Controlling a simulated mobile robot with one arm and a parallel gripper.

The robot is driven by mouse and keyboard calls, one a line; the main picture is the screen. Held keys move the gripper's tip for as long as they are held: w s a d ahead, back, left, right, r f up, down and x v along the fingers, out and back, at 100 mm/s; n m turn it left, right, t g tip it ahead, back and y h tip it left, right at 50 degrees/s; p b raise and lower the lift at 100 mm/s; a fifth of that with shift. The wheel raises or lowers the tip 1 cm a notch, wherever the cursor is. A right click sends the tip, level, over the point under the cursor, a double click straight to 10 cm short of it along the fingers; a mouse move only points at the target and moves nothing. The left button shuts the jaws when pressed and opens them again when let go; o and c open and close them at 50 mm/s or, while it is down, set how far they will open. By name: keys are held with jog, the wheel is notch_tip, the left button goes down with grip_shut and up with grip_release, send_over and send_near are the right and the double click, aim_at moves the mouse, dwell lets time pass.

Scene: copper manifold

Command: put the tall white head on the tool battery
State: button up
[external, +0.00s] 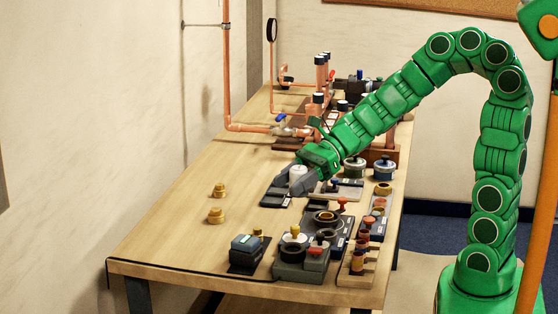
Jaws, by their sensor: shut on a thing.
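My gripper (291,187) is at the end of the green arm, over the middle of the bench, with its dark fingers shut. A small white piece (298,171) shows at the fingers; it looks like the tall white head, partly hidden by them. A dark block with a blue-grey top (246,243) stands on a black mat at the front of the bench and looks like the tool battery. It is nearer the camera than my gripper, to the left and well apart from it.
Two brass fittings (216,215) stand on the left of the wooden bench (160,236). A dark fixture with a red part (302,262) is right of the block. Copper pipes (228,80) rise at the back. The bench's left middle is mostly clear.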

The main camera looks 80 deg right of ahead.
jog(key=w+f, duration=0.3)
jog(key=w, duration=0.4)
send_over(239, 241)
jog(key=s, duration=0.1)
notch_tip(239, 241, down, 5)
jog(key=shift+s, duration=0.15)
jog(key=shift+w+f, duration=0.5)
jog(key=shift+f, duration=0.15)
jog(key=shift+w+f, duration=0.1)
jog(key=shift+f, duration=1.5)
jog(key=shift+f, duration=0.1)
jog(key=o, duration=1.1)
